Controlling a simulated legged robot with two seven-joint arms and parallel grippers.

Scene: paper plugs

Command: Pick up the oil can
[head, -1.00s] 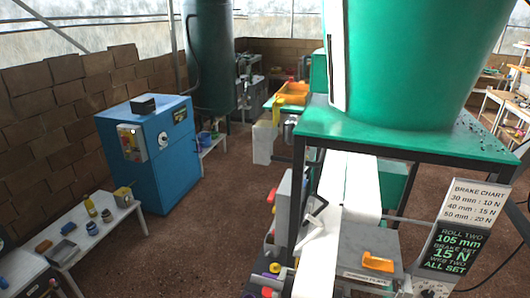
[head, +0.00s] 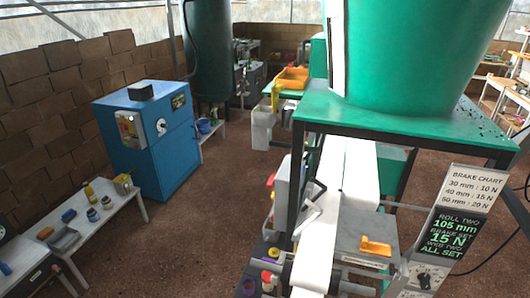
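A low white bench (head: 127,210) stands at the left, in front of the blue cabinet (head: 160,150). A small yellowish can (head: 122,185) with a thin dark part on top sits at the bench's far end; it may be the oil can, but it is too small to be sure. A yellow bottle (head: 89,193) stands upright to its left, with two small dark jars (head: 92,214) in front. Neither of my grippers shows in the head view.
The green machine (head: 400,112) with its white paper web (head: 350,170) fills the right side. A dark green tank (head: 208,60) stands behind the cabinet. The brown floor (head: 200,235) between bench and machine is clear. A brick wall runs along the left.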

